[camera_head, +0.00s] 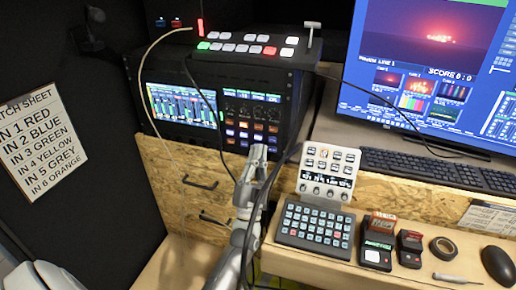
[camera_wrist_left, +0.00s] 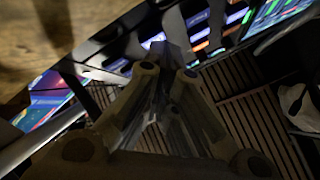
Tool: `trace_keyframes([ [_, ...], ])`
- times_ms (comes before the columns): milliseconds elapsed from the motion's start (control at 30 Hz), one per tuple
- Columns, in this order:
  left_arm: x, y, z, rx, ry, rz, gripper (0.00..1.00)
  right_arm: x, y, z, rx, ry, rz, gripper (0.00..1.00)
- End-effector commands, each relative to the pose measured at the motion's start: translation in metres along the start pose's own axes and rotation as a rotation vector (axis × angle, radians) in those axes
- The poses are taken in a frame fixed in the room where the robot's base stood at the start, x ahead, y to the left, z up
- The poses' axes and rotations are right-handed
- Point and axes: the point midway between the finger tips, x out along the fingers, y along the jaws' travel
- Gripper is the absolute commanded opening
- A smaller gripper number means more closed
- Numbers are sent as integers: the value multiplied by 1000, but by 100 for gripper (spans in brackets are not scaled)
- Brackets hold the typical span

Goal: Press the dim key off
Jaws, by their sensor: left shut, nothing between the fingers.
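My left gripper (camera_head: 258,153) reaches up from the bottom of the head view. It is shut and empty, with its fingertips just below the lower right part of a black rack panel (camera_head: 272,106). That panel carries knobs and rows of small lit keys, some orange and some blue or purple. I cannot read their labels, so I cannot tell which is the dim key. In the left wrist view the shut fingers (camera_wrist_left: 166,72) point towards blurred lit strips at the top. Contact with a key cannot be made out. My right gripper is not in view.
A switcher (camera_head: 245,47) with a lever sits on the rack. A screen with colour bars (camera_head: 182,104) is left of the panel. A dark cable hangs close to my gripper. A keypad (camera_head: 317,228), small devices, tape (camera_head: 443,247) and a mouse (camera_head: 499,265) occupy the right desk.

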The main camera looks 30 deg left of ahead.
Motion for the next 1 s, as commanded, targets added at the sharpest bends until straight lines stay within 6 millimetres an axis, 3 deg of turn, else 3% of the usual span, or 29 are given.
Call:
trace_keyframes([
  [1000, -16, -13, -14, 0, -2, 2, 0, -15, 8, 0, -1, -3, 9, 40],
])
